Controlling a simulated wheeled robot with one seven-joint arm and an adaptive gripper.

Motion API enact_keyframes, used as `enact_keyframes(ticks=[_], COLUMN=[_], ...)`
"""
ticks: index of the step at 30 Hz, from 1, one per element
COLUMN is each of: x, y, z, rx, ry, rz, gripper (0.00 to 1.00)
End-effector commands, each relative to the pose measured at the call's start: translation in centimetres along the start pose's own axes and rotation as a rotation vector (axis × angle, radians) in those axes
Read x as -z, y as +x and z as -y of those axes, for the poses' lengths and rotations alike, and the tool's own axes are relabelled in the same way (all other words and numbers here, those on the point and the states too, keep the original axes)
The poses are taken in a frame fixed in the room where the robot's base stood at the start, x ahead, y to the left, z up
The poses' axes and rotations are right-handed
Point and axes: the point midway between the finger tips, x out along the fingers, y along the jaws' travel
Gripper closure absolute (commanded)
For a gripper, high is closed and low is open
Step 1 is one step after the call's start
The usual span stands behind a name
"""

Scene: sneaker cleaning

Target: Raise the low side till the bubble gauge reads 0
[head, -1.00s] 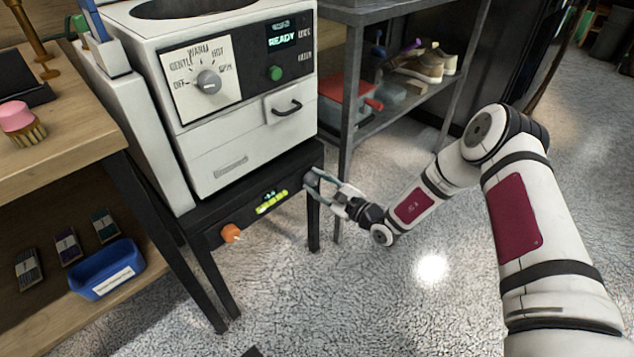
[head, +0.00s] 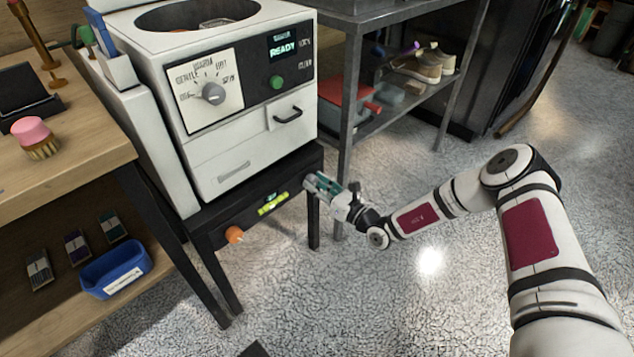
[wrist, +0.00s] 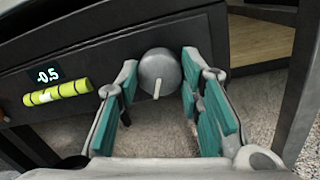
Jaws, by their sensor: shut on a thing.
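The black stand (head: 285,172) under the white machine has a yellow-green bubble gauge (head: 272,204) on its front. In the wrist view the gauge (wrist: 57,92) has a small display (wrist: 44,75) above it reading -0.5. A pale bubble seems to sit left of the vial's middle. A round grey knob (wrist: 160,68) with a white pointer is to the right of the gauge. My gripper (head: 312,183) is at this knob, its teal-padded fingers (wrist: 160,95) on either side, shut on it. An orange knob (head: 234,235) is at the stand's left.
The white machine (head: 240,150) shows READY. A wooden bench (head: 80,150) with a pink brush (head: 36,138) and a lower blue bin (head: 113,269) is at left. A grey metal rack (head: 350,130) with shoes stands close behind my gripper.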

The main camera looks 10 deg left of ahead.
Motion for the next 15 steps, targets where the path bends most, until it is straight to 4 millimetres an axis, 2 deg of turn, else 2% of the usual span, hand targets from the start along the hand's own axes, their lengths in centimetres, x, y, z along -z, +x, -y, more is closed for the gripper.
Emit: enact_keyframes(ticks=[6, 15], x=[0.10, 0.18], y=[-0.10, -0.10], z=[0.08, 0.08], rx=[0.008, 0.012], ry=[0.169, 0.313], rz=[0.004, 0.008], gripper=[0.94, 0.94])
